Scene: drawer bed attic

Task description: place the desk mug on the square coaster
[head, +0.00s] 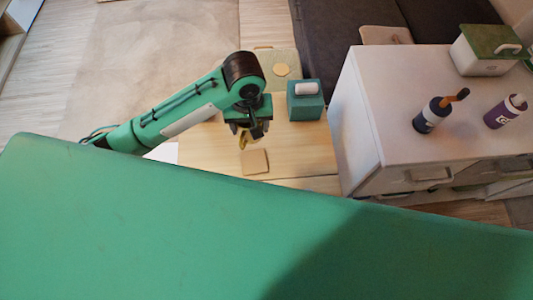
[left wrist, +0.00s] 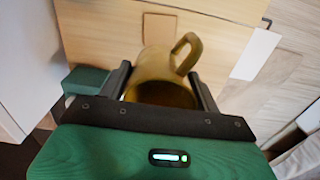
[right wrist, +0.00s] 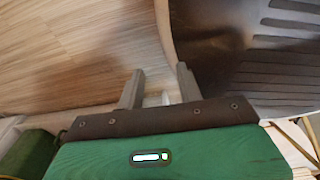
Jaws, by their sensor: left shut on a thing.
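The desk mug is mustard-coloured with a loop handle; it shows in the left wrist view (left wrist: 160,66) and partly in the head view (head: 243,142). My left gripper (head: 251,130) is shut on it, with one finger on each side of the mug in the left wrist view (left wrist: 160,78). The square coaster (head: 255,162) is light tan and lies on the wooden surface just in front of the mug in the head view. My right gripper (right wrist: 160,82) is open and empty, away from these things.
A teal box (head: 305,100) with a white item on top stands right of the gripper. A white cabinet (head: 440,100) on the right carries two bottles and a green-lidded box (head: 490,50). The wooden surface (head: 305,150) around the coaster is mostly clear.

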